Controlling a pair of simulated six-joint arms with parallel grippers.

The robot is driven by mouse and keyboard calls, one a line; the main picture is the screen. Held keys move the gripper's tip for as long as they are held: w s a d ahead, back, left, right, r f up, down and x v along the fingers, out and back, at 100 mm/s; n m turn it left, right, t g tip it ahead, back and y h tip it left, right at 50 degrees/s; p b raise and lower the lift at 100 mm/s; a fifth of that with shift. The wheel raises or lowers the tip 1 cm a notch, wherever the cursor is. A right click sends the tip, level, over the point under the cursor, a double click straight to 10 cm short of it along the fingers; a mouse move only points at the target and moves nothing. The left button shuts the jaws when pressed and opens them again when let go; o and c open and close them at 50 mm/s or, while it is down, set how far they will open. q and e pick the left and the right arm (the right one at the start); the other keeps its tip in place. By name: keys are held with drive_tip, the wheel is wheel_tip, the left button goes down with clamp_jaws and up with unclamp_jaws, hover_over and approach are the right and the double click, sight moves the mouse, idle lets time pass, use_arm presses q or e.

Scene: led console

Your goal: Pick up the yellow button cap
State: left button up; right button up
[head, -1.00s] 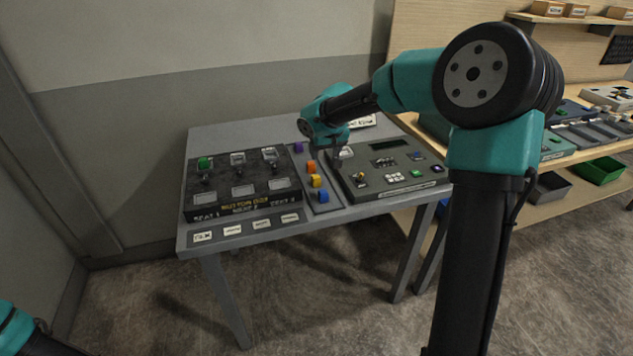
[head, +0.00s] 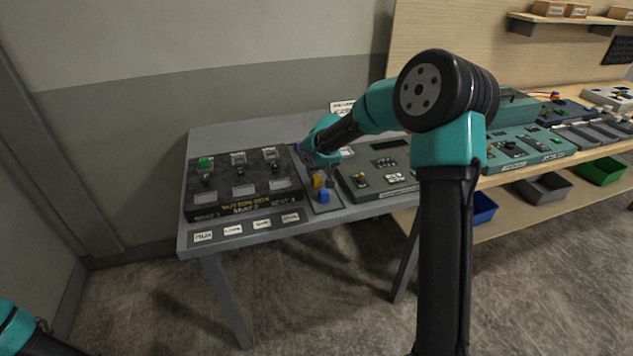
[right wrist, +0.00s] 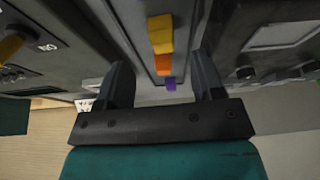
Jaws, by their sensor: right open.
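The yellow button cap (head: 318,181) stands on the narrow grey strip between the two panels, just behind a blue cap (head: 324,195). In the right wrist view the yellow cap (right wrist: 160,28) shows at the top middle, with an orange cap (right wrist: 162,60) and a purple cap (right wrist: 170,84) beyond it. My right gripper (head: 327,180) is open and empty, close above the strip beside the yellow cap. Its fingers (right wrist: 162,85) stand either side of the row, short of the yellow cap in the picture. My left gripper is out of view.
A black button box (head: 215,205) with a green cap (head: 204,163) lies left of the strip. A grey console (head: 350,190) with small knobs lies right of it. A wooden bench (head: 500,222) with bins and more panels stands at right.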

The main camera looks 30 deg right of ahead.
sight(317, 176)
drive_tip(key=shift+f, duration=0.15)
drive_tip(key=x, duration=0.5)
drive_tip(key=shift+w, duration=0.25)
drive_tip(key=shift+c, duration=0.4)
drive_tip(key=c, duration=0.9)
